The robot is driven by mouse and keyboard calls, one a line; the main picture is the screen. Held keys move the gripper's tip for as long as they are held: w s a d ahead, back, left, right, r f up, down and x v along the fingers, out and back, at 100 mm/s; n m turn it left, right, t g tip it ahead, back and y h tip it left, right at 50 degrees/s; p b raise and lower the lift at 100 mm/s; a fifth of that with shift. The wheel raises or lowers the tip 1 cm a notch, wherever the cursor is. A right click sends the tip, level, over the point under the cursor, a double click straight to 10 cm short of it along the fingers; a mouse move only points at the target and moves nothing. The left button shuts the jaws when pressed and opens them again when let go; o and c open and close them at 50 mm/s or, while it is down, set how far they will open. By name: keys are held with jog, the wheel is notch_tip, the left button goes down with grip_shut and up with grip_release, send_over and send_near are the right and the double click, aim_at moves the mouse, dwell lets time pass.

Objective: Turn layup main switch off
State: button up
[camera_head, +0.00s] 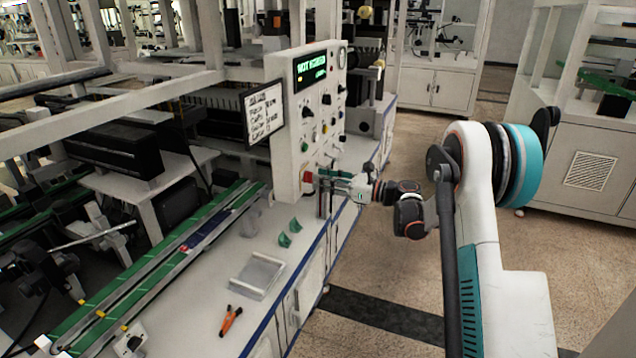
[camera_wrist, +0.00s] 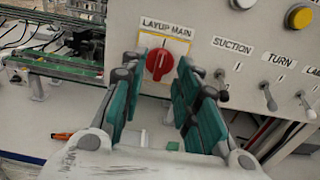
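The layup main switch (camera_wrist: 160,62) is a round red rotary knob under a "LAYUP MAIN" label on the white control panel (camera_wrist: 207,22). Its grip ridge looks close to upright. In the wrist view my gripper (camera_wrist: 160,95) is open, with its green finger pads to the left and right of the knob and apart from it. In the head view my gripper (camera_head: 330,177) is at the lower part of the panel (camera_head: 291,130). The red knob (camera_head: 308,176) shows there just left of the fingers.
Toggle levers labelled SUCTION (camera_wrist: 222,80) and TURN (camera_wrist: 268,97) sit right of the knob, with a yellow button (camera_wrist: 299,16) above. An orange-handled tool (camera_head: 231,320) and a clear tray (camera_head: 258,275) lie on the bench. A green conveyor (camera_head: 150,275) runs along the left.

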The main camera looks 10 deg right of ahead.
aim_at(309, 177)
jog(key=shift+x, duration=1.15)
grip_shut()
jog(key=shift+n, duration=0.3)
jog(key=n, duration=0.8)
jog(key=n+b, duration=0.1)
jog(key=n, duration=0.8)
jog(key=shift+s+f, duration=0.2)
jog(key=shift+n, duration=0.3)
